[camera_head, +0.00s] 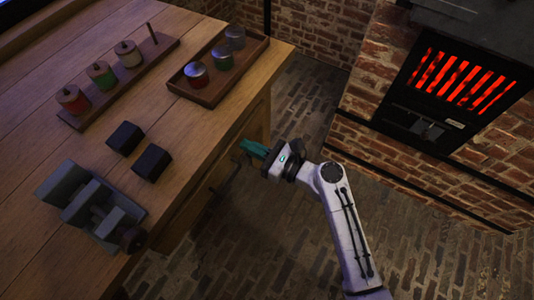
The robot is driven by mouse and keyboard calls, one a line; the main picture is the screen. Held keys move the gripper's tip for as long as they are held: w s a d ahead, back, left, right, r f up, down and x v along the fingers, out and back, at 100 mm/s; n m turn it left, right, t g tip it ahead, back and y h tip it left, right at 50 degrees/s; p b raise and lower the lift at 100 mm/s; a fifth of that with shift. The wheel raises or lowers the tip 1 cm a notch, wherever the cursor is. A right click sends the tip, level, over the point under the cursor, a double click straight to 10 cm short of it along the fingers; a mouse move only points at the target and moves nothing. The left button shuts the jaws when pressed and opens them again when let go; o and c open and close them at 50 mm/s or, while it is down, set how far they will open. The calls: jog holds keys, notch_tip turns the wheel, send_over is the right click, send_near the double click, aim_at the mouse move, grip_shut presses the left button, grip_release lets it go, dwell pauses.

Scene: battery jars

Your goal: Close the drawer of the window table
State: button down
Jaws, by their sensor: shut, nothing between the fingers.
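The window table is the wooden table (215,115) on the left, with its top seen from above. Its drawer front (213,187) shows below the tabletop's right edge, steeply foreshortened. I cannot tell how far the drawer stands out. My gripper (251,147), with teal fingers, is at the table's right side, close to the drawer's far end. Its fingers are shut with nothing between them. Whether they touch the drawer front is unclear. Part of the drawer side is dark and hard to make out.
A brick furnace with a glowing grate (455,78) stands right.

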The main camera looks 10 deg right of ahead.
aim_at(236, 140)
jog(key=shift+w+a, duration=0.45)
jog(key=shift+a, duration=0.15)
jog(key=x, duration=0.4)
jog(key=shift+w+a+r, duration=0.1)
jog(key=shift+w+a, duration=0.15)
jog(key=shift+w, duration=0.05)
jog(key=shift+r, duration=0.1)
jog(key=shift+p, duration=0.3)
